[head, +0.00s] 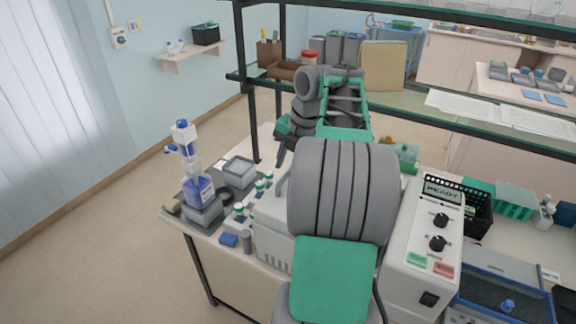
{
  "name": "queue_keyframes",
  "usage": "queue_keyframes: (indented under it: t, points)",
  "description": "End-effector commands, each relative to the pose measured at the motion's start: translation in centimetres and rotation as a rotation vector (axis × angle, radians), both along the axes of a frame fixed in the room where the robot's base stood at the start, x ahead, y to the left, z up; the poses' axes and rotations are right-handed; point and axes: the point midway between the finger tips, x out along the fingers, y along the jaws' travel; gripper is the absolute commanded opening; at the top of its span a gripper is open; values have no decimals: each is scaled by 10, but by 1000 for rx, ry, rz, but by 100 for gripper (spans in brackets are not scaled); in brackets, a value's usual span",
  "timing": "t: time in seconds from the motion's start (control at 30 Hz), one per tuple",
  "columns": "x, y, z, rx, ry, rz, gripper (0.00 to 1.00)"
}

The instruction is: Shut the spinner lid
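The white spinner housing (272,235) stands on the bench, with my arm across its middle. Its control panel (425,235) is to the right of my arm, with a display reading READY, two black knobs, and a green and a red button. The lid cannot be made out clearly; most of where it would be is behind my arm. A thin grey curved piece shows just left of the arm, and I cannot tell whether it is part of the lid. My gripper (282,157) is partly visible left of my arm, above the housing; its fingers are too hidden to read.
A blue-and-white bottle (199,188) stands on a grey base at the bench's left end. Small green-capped bottles (260,187) and a grey tub (240,171) crowd the housing's left. A black crate (478,212) and blue tray (505,292) are right. Shelving rises behind.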

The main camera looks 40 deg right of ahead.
Motion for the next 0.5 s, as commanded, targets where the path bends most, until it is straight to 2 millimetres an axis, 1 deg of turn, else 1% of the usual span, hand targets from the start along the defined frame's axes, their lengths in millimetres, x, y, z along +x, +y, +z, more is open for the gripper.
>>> queue_keyframes:
  t: [0.27,0.4,0.5]
  points:
    - [-13,-7,47,-5,-1,-2,34]
    - [-13,-7,61,1,-3,-2,34]
    - [-16,-7,67,0,-2,0,34]
